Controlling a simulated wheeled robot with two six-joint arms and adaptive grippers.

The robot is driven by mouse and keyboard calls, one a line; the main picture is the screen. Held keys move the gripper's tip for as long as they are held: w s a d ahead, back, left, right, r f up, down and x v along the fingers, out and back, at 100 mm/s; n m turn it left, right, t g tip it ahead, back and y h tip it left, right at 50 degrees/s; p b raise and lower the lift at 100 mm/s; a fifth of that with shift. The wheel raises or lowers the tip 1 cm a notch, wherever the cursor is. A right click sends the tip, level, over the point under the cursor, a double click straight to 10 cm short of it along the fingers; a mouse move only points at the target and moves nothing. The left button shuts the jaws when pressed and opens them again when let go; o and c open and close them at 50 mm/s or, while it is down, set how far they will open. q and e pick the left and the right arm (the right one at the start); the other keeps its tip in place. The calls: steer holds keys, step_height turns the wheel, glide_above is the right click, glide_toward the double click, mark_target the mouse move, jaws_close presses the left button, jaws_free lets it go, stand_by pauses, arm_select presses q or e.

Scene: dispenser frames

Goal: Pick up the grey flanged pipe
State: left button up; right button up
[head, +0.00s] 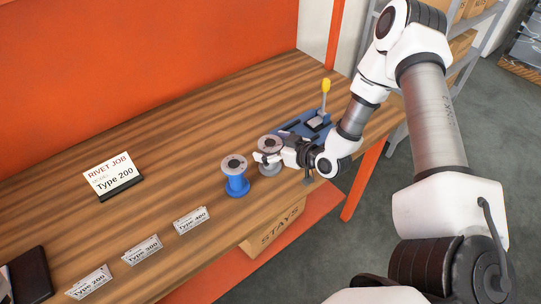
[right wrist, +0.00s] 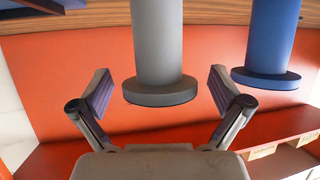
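The grey flanged pipe (head: 270,143) stands upright on the wooden table, next to the blue flanged pipe (head: 236,178) on its right. My right gripper (head: 264,158) is at the grey pipe, and its fingers cover part of the pipe's middle in the head view. In the right wrist view the grey pipe (right wrist: 158,45) shows between the two spread fingers of my right gripper (right wrist: 160,88), with a gap on each side. The blue pipe (right wrist: 268,35) shows to the right there, outside the fingers. My left gripper is not in view.
A blue tool base with a yellow-handled lever (head: 325,98) stands behind the pipes. A "Rivet job Type 200" sign (head: 113,176) and small type cards (head: 190,220) stand on the table. A dark folder (head: 30,275) lies at the front left. The table's middle is clear.

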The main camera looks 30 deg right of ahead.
steer(key=shift+w, duration=0.1)
steer(key=c, duration=1.6)
steer(key=shift+c, duration=0.2)
steer(key=shift+r, duration=0.1)
